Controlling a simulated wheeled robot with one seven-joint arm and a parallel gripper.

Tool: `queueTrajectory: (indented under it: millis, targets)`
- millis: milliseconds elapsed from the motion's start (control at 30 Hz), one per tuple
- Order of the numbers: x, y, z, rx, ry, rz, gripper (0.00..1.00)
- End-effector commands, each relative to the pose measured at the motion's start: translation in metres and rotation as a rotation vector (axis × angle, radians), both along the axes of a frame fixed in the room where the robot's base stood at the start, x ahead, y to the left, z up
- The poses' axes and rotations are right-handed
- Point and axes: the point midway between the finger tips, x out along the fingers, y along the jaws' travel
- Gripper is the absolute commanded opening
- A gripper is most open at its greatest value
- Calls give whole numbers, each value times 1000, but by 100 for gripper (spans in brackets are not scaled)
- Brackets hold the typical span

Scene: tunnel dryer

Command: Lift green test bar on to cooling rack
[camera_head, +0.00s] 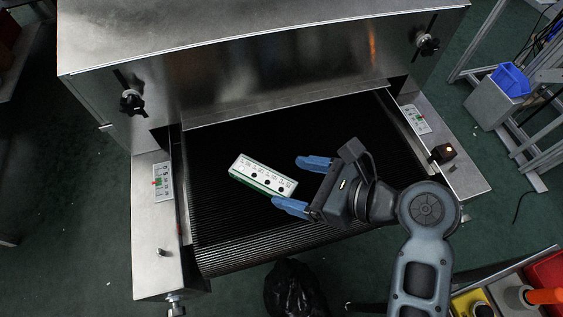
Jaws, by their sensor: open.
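The green test bar (262,176) lies on the dark conveyor belt of the tunnel dryer. Its upper face is white with dark dots, and a green edge shows along its lower side. It lies at a slant, its right end nearer to me. My gripper (302,183) is open, with two blue fingers pointing left. The lower finger's tip is close to the bar's right end; I cannot tell whether it touches or is above it. No cooling rack can be made out with certainty.
The steel dryer hood (270,75) stands behind the belt (240,225). Steel side rails with scales flank it, and a knob box (443,154) sits on the right one. A black bag (292,290) lies in front. Containers (515,298) stand at lower right.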

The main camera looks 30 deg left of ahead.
Motion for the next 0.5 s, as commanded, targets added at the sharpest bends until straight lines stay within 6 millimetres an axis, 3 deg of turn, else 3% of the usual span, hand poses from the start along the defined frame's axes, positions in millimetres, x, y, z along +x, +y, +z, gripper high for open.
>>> queueTrajectory:
  millis: [500]
  targets:
    - [-6, 42, -28, 0, 4, 5, 81]
